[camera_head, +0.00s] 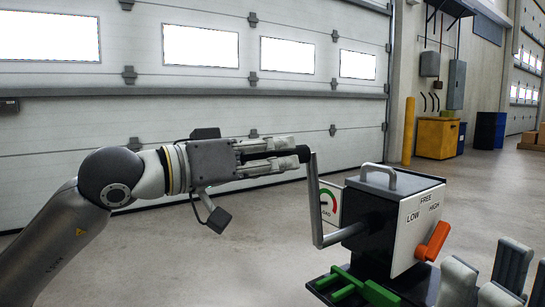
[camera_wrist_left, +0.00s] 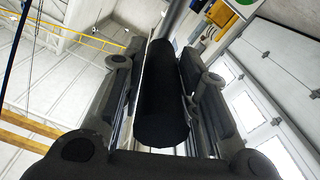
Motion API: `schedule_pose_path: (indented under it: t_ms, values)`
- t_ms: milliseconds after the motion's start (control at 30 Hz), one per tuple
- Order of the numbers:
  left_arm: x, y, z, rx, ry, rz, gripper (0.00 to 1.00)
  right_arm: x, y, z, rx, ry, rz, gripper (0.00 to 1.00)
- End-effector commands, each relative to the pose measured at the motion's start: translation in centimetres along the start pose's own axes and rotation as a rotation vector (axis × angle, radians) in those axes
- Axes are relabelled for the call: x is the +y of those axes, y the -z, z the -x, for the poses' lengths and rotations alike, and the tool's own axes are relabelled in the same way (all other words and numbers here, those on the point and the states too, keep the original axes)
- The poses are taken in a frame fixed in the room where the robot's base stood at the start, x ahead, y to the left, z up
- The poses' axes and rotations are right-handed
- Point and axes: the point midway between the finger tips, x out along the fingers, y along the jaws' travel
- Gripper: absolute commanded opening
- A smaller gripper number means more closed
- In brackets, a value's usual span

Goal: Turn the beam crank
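The beam crank (camera_head: 315,205) is a grey bent rod on the left side of a dark box with a white front (camera_head: 417,225). Its arm stands nearly upright, with the black handle (camera_head: 304,153) at the top. My left gripper (camera_head: 290,156) reaches in from the left with its fingers around the handle. In the left wrist view the black handle (camera_wrist_left: 162,100) lies lengthwise between both fingers, which appear closed against its sides. My right gripper (camera_head: 488,275) shows in part at the lower right, its fingers spread with nothing visible between them.
A yellow post (camera_head: 408,131) is farther back.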

Motion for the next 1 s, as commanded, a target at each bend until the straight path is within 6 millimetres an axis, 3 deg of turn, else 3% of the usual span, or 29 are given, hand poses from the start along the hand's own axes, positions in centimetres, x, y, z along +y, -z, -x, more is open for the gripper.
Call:
schedule_pose_path:
  t_ms: [33, 133, 567, 1000]
  values:
    - [0.1, -0.1, 0.0, -0.001, -0.003, 0.0, 0.37, 0.0, 0.0, 0.0, -0.001, 0.0, 0.0, 0.4]
    - [0.1, 0.0, 0.0, 0.0, -0.002, 0.0, 0.49, 0.0, 0.0, 0.0, -0.001, 0.0, 0.0, 0.4]
    - [-0.1, 0.0, 0.8, 0.001, 0.001, 0.0, 0.49, -0.1, 0.0, 0.0, -0.001, 0.011, 0.001, 0.4]
    - [-0.1, -0.1, 9.0, 0.0, 0.003, 0.0, 0.49, -0.1, 0.0, 0.0, 0.0, 0.008, 0.0, 0.4]
